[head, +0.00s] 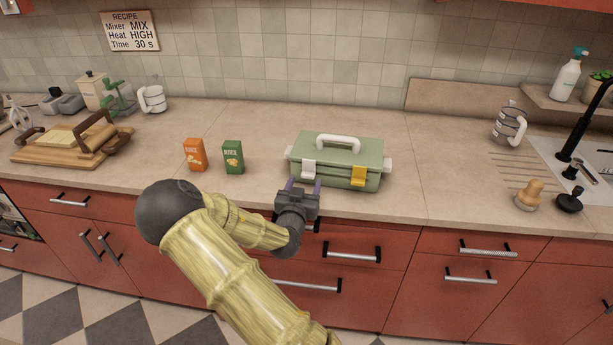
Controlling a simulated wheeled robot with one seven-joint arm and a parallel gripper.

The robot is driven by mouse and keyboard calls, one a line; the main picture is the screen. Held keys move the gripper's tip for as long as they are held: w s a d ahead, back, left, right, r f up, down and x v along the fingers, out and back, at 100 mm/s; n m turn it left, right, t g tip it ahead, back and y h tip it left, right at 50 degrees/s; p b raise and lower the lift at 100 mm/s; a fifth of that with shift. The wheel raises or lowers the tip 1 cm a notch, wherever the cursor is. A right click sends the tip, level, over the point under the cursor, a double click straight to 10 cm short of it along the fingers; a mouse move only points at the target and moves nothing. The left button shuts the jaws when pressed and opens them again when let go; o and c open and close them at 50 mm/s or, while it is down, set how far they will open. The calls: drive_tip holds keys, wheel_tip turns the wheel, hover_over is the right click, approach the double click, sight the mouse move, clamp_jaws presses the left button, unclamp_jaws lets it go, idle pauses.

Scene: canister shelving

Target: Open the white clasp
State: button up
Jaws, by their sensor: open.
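A pale green toolbox (337,150) with a white top handle (338,141) stands on the counter, its lid down. On its front are a white clasp (309,169) at the left and a yellow clasp (358,176) at the right. The white clasp lies against the front of the box and looks shut, though it is small in view. My gripper (303,186) is open and empty, just in front of and below the white clasp. Its purple-tipped fingers point toward the box. I cannot tell whether they touch it.
An orange carton (195,155) and a green carton (233,157) stand left of the toolbox. Red drawers (350,250) with bar handles lie below the counter edge. The counter (430,180) is clear to the right, up to a wooden-topped tool (530,195) and the sink.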

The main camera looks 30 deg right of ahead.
sight(307, 176)
drive_tip(key=shift+x, duration=1.65)
drive_tip(key=c, duration=1)
drive_tip(key=shift+p, duration=0.3)
